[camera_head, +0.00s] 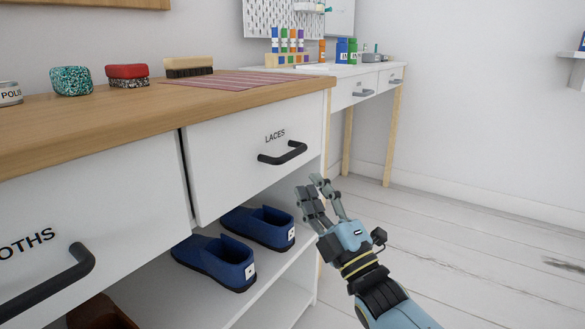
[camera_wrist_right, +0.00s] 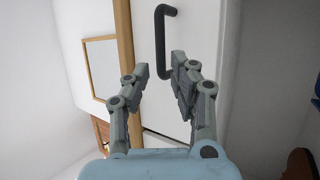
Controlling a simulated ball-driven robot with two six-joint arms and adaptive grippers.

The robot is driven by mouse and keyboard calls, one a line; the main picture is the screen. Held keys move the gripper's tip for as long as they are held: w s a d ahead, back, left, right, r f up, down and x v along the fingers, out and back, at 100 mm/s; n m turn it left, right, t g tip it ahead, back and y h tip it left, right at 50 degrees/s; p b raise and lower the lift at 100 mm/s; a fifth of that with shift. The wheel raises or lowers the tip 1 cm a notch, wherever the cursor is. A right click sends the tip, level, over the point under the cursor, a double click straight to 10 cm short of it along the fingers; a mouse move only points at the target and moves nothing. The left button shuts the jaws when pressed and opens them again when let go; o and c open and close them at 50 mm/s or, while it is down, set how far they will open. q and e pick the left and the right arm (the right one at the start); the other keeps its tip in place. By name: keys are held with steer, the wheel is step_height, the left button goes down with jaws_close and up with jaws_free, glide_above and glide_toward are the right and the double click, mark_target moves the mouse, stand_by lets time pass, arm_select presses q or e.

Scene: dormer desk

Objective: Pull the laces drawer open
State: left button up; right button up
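The white laces drawer (camera_head: 232,170) has a black "LACES" label and a dark bar handle (camera_head: 283,153). Its front stands slightly apart from the cloths drawer beside it, with a dark gap at its left edge. My right gripper (camera_head: 314,184) is open and empty, below and right of the handle, apart from it. In the right wrist view the handle (camera_wrist_right: 161,40) is ahead of the fingertips (camera_wrist_right: 158,72), with the drawer front (camera_wrist_right: 195,35) behind it. My left gripper is not in view.
A cloths drawer (camera_head: 120,205) with a handle (camera_head: 50,287) is at the left. Blue slippers (camera_head: 215,260) sit on the shelf below. A tin (camera_head: 10,93), sponge (camera_head: 71,80) and brushes (camera_head: 188,66) stand on the wooden top (camera_head: 60,130). Open floor (camera_head: 480,250) lies at the right.

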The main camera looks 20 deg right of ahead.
mark_target(293, 151)
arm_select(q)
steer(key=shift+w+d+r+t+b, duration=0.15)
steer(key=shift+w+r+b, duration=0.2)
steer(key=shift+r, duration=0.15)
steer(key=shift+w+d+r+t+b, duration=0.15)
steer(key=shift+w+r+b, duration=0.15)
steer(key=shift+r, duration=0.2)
arm_select(e)
steer(key=x, duration=0.9)
jaws_close()
